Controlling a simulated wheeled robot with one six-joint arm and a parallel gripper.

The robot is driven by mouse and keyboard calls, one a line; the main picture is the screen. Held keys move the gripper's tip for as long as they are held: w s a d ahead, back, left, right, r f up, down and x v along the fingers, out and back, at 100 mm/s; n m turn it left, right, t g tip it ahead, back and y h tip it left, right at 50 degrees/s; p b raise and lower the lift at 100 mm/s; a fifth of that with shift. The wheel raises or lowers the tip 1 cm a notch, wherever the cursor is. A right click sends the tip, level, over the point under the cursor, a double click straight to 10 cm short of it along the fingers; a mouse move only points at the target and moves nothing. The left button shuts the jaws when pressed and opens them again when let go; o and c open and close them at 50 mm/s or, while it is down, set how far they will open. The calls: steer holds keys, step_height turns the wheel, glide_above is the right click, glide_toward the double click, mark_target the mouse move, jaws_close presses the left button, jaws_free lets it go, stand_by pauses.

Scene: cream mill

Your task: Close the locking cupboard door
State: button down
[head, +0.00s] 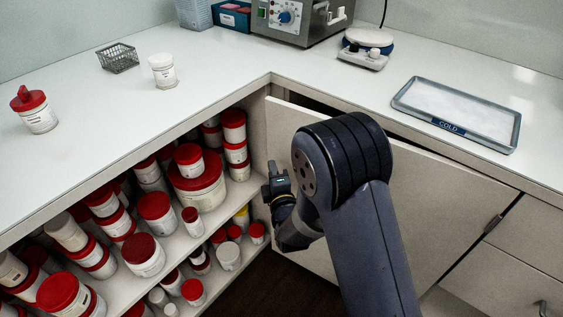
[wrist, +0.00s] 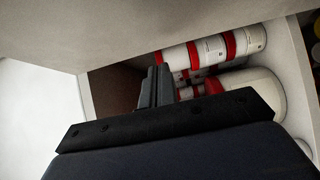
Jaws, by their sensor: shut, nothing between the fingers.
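The cream cupboard door (head: 430,205) is under the right-hand counter in the head view. A dark gap shows between its top edge and the counter, so it stands at least partly open. My gripper (head: 272,182) is at the door's left edge, in front of the open shelves. Its fingers are together and hold nothing; they also show in the wrist view (wrist: 156,88), with jars beyond. I cannot tell whether the gripper touches the door. My arm hides the door's middle.
Open shelves (head: 205,238) packed with red-lidded jars (head: 197,178) lie left of the gripper. A metal tray marked COLD (head: 460,112) and a scale-like device (head: 365,48) sit on the counter. Drawers (head: 510,275) adjoin the door on the right.

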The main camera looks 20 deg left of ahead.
mark_target(278, 152)
steer(key=shift+w+d, duration=0.35)
steer(key=shift+w, duration=0.55)
steer(key=shift+w+d, duration=0.3)
steer(key=shift+w, duration=0.55)
